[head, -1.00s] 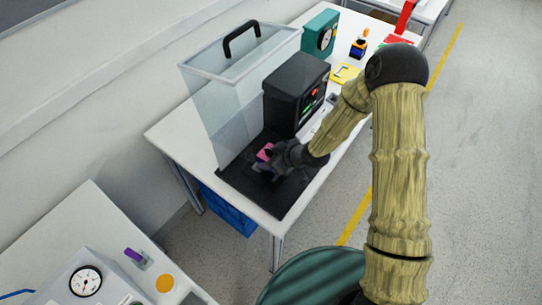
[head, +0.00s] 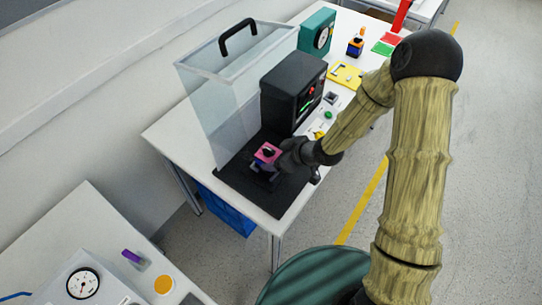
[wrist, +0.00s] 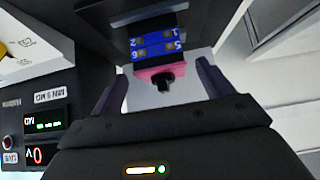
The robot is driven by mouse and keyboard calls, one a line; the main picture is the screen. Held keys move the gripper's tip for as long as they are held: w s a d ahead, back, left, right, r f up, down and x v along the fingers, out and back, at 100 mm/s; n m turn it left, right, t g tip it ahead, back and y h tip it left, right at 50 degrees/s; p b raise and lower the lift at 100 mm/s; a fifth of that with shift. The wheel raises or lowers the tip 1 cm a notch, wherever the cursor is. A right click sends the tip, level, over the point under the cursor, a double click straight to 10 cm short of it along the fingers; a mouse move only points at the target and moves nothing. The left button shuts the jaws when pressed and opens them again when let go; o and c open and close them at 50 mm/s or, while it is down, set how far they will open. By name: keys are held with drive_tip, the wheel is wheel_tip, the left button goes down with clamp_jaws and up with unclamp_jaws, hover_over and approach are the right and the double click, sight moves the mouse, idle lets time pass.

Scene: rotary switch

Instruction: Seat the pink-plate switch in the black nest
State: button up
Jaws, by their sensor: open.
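The pink-plate switch (head: 267,153) stands on the black base at the front of the table, its pink plate and black knob facing up. In the wrist view the switch (wrist: 160,72) shows its pink plate, black knob and a blue body with numbered terminals. It sits at or in the black nest (head: 262,172), but I cannot tell how deep it is seated. My gripper (head: 293,160) is open, just to the right of the switch. In the wrist view my gripper's fingers (wrist: 161,88) are apart, with the switch beyond the gap and clear of them.
A black tester box (head: 294,90) with a lit display stands behind the base. A raised clear cover (head: 215,100) with a black handle stands at the left. A yellow card (head: 346,76) and a teal gauge box (head: 318,32) lie farther back.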

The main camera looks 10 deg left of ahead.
drive_tip(key=v, duration=0.7)
idle(0.6)
drive_tip(key=s+d+r+m+h, duration=0.2)
drive_tip(key=d+r+m+h, duration=0.2)
drive_tip(key=d, duration=0.5)
drive_tip(key=s+d+r+m+h, duration=0.1)
drive_tip(key=d+r+m+h, duration=0.35)
drive_tip(key=d, duration=0.45)
drive_tip(key=s+d+r+m, duration=0.2)
drive_tip(key=s+d+m, duration=0.1)
drive_tip(key=s+m, duration=0.2)
drive_tip(key=shift+s+r+g, duration=0.4)
drive_tip(key=shift+s, duration=0.35)
drive_tip(key=shift+d, duration=0.1)
